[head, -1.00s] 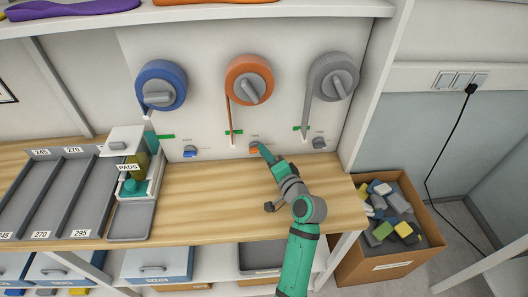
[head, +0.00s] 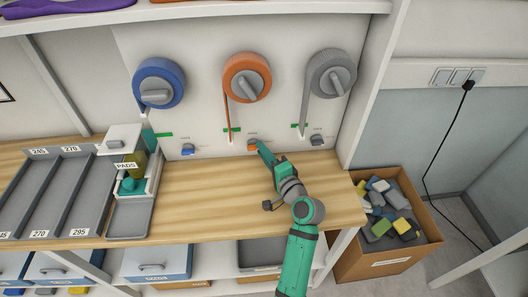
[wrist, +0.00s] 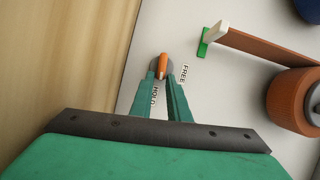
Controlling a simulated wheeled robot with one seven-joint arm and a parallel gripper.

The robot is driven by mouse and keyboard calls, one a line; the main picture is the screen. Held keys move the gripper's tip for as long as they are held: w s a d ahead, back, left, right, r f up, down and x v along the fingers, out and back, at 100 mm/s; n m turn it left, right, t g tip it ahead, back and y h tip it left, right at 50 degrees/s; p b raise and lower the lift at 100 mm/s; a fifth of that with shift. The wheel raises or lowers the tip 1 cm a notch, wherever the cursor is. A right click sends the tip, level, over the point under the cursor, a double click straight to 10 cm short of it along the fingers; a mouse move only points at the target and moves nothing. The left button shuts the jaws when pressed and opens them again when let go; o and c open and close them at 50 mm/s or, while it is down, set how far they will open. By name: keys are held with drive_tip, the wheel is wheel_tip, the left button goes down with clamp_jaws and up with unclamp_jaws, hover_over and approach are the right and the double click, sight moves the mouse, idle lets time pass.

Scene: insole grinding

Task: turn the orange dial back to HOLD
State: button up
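The orange dial (head: 252,146) sits low on the upright white panel, below the orange reel. In the wrist view, the dial (wrist: 163,64) shows an orange bar on a round grey base. One end of the bar points down in the picture, between the printed words HOLD (wrist: 154,97) and FREE (wrist: 185,73). My gripper (wrist: 162,77) has its two green fingers apart, one on each side of the bar's lower end. A narrow gap seems to show around the bar; contact cannot be made out. In the head view, my gripper (head: 261,147) reaches the dial from the right.
A blue dial (head: 188,149) and a grey dial (head: 317,140) flank it. The orange reel (head: 247,77) hangs above, its strap ending at a green mark (wrist: 204,45). The wooden bench (head: 215,200) below is clear; a pads stand (head: 148,190) is left.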

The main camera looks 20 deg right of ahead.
drive_tip(key=shift+o, duration=0.9)
drive_tip(key=s, duration=0.7)
drive_tip(key=s+d, duration=0.1)
drive_tip(key=s, duration=0.2)
drive_tip(key=shift+s+d+r, duration=0.1)
drive_tip(key=shift+s+r, duration=0.15)
drive_tip(key=shift+s, duration=0.1)
